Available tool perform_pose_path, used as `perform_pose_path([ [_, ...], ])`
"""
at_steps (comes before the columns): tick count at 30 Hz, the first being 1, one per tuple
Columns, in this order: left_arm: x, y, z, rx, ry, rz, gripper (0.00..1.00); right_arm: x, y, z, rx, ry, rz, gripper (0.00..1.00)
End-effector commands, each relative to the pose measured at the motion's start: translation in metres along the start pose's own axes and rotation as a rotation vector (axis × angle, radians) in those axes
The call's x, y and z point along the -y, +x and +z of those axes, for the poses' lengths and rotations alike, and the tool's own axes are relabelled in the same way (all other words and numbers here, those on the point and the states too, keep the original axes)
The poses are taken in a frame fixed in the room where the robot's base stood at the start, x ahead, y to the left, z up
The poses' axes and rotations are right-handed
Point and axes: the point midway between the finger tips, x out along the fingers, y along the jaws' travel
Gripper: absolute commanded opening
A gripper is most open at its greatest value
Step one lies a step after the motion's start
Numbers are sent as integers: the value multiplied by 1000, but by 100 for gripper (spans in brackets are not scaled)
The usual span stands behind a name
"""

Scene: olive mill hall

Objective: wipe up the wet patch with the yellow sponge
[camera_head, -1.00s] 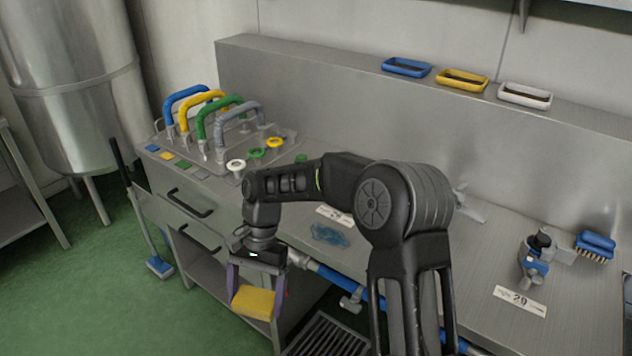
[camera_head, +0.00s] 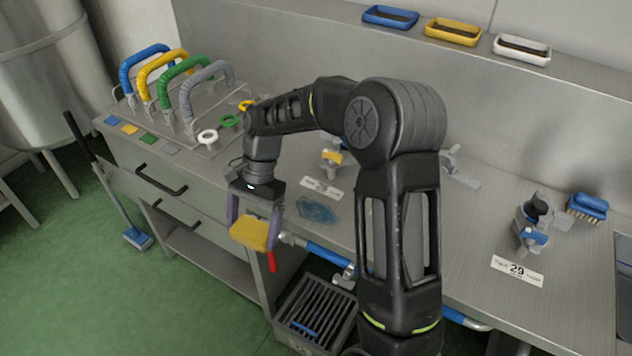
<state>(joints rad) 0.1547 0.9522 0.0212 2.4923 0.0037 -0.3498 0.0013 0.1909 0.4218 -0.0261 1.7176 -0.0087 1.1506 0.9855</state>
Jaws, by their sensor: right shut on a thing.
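The yellow sponge (camera_head: 250,233) is held between the fingers of my right gripper (camera_head: 248,226), which is shut on it. The sponge hangs in front of the bench's front edge, to the left of the wet patch. The wet patch (camera_head: 318,211) is a bluish smear on the steel bench top (camera_head: 470,235), near the front edge and beside a white label. The sponge and the patch are apart. My left gripper is not in view.
A blue pipe (camera_head: 328,256) runs along the bench front, with a red handle (camera_head: 271,261) below the sponge. A dark slatted crate (camera_head: 312,312) stands on the floor. Hoop handles (camera_head: 205,90) rise at the left. A valve (camera_head: 532,222) and blue brush (camera_head: 587,207) stand right.

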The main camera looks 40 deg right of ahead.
Motion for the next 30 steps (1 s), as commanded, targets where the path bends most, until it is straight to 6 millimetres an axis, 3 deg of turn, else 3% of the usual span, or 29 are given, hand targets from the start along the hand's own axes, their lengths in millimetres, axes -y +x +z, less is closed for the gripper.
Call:
perform_pose_path([
  [1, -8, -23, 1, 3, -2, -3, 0, -13, -28, -7, -2, 101, -41, 53],
  [3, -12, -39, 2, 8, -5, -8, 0, -32, -49, -21, -1, 253, -103, 53],
  [10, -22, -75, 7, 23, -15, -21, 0, -89, -99, -60, 0, 683, -280, 53],
  [15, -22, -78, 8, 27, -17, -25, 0, -104, -105, -70, 1, 790, -326, 53],
  [30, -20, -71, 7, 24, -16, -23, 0, -103, -93, -72, 2, 790, -324, 53],
])
